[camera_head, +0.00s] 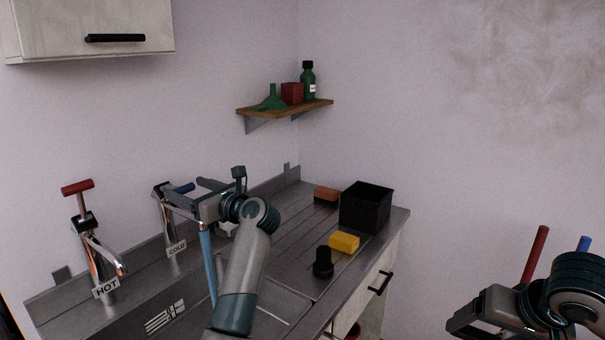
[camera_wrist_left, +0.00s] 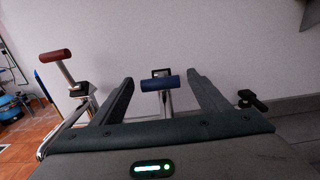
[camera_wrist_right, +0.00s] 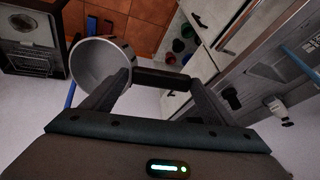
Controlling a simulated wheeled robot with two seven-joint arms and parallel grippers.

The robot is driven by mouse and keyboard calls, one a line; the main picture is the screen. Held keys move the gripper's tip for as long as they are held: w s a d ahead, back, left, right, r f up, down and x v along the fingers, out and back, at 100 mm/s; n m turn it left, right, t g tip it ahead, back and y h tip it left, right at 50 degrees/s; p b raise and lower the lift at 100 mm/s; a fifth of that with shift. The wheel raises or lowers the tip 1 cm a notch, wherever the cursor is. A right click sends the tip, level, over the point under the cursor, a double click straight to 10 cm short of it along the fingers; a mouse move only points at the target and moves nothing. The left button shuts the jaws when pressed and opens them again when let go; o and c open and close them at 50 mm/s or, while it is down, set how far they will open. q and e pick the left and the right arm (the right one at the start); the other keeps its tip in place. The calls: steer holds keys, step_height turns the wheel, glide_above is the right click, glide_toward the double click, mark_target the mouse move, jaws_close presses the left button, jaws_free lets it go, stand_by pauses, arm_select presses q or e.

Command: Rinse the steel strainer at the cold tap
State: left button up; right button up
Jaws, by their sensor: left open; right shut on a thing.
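The cold tap (camera_head: 170,226) stands at the back of the sink with a blue lever (camera_head: 184,188). A light-blue stream (camera_head: 208,265) that looks like running water falls below its spout. My left gripper (camera_wrist_left: 160,78) is open, with its fingers on either side of the blue lever; I cannot tell whether they touch it. The steel strainer (camera_wrist_right: 100,62) shows in the right wrist view only. My right gripper (camera_wrist_right: 165,80) is shut on its dark handle (camera_wrist_right: 160,79). In the head view my right gripper (camera_head: 465,318) is at lower right, away from the sink.
The hot tap (camera_head: 98,255) with a red lever stands left of the cold one. A shelf (camera_head: 285,108) hangs above.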

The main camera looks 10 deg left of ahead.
mark_target(184, 187)
arm_select(q)
steer(key=shift+p+x, duration=0.4)
steer(key=shift+x, duration=1.2)
arm_select(e)
steer(key=shift+r, duration=0.65)
